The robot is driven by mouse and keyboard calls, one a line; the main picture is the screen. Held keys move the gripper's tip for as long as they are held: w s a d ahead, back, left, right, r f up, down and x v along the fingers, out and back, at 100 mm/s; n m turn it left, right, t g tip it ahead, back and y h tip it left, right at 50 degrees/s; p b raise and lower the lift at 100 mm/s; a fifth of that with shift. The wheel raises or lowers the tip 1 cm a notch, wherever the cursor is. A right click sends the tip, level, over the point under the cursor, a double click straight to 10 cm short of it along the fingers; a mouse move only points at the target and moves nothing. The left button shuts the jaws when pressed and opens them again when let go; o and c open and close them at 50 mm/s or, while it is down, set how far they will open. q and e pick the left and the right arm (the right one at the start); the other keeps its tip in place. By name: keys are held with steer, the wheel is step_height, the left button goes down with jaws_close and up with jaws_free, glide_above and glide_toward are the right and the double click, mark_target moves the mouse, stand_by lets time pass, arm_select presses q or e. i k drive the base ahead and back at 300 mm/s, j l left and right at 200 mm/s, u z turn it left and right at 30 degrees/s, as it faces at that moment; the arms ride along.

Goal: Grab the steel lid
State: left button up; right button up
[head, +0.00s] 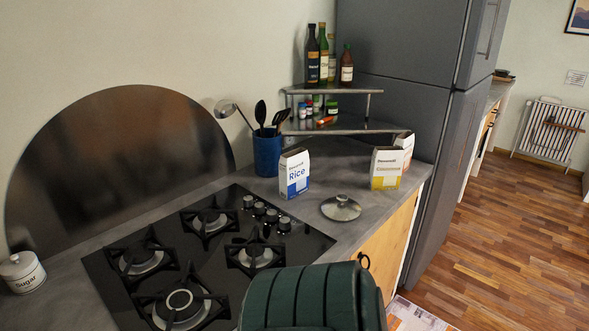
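The steel lid (341,208) is a round, shiny lid with a small dark knob on top. It lies flat, knob up, on the grey counter (388,212), to the right of the gas hob and near the counter's front edge. Nothing covers it in the head view. Neither my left gripper nor my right gripper is in view.
Beside the lid are a rice box (294,174), a yellow-and-white box (385,168) and the black hob (318,243). A blue utensil pot (267,153) and corner shelf (335,93) stand behind. A green padded chair back (310,300) rises in front.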

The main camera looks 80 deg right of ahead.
mark_target(341, 208)
steer(key=z, duration=2.9)
